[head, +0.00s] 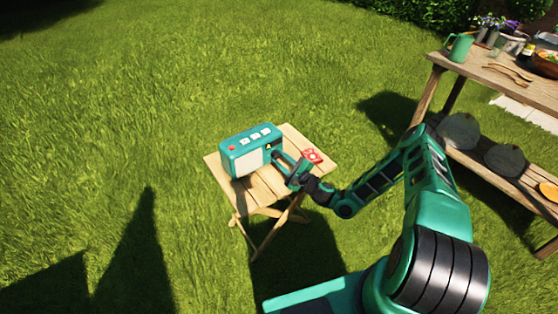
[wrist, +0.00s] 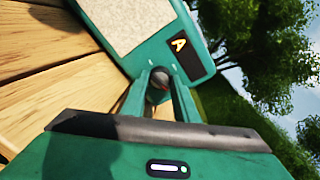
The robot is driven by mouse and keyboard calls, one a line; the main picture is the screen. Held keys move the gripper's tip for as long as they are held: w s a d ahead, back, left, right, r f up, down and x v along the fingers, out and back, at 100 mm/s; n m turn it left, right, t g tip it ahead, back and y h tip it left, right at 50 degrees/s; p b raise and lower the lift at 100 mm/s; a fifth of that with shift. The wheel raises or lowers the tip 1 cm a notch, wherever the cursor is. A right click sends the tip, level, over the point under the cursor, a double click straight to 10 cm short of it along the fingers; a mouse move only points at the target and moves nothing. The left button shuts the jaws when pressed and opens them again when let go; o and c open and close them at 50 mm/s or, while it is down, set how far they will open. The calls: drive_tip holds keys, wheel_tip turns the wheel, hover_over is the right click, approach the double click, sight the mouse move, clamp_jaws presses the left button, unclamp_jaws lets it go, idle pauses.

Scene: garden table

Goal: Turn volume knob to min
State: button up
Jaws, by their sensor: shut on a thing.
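A teal radio (head: 232,149) with a pale speaker front stands on a small wooden folding table (head: 261,188). It has a red button and several white buttons on top. In the wrist view the radio (wrist: 200,55) shows a dark panel with a yellow letter A. A dark round knob (wrist: 160,78) sits on its front below that panel. My gripper (wrist: 161,92) is shut on this knob, one finger on each side. In the head view my gripper (head: 278,158) reaches the right end of the radio's front. The knob's pointer and scale cannot be made out.
A larger wooden table (head: 490,75) with a watering can (head: 460,47) and pots stands at the right. Grass lies open to the left.

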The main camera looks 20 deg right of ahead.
drive_tip(key=shift+s+a+n, duration=0.1)
drive_tip(key=shift+a+n, duration=0.05)
drive_tip(key=shift+n, duration=0.15)
drive_tip(key=o, duration=0.9)
drive_tip(key=shift+f, duration=0.1)
drive_tip(key=shift+o, duration=0.8)
drive_tip(key=v, duration=1)
drive_tip(key=shift+s, duration=0.25)
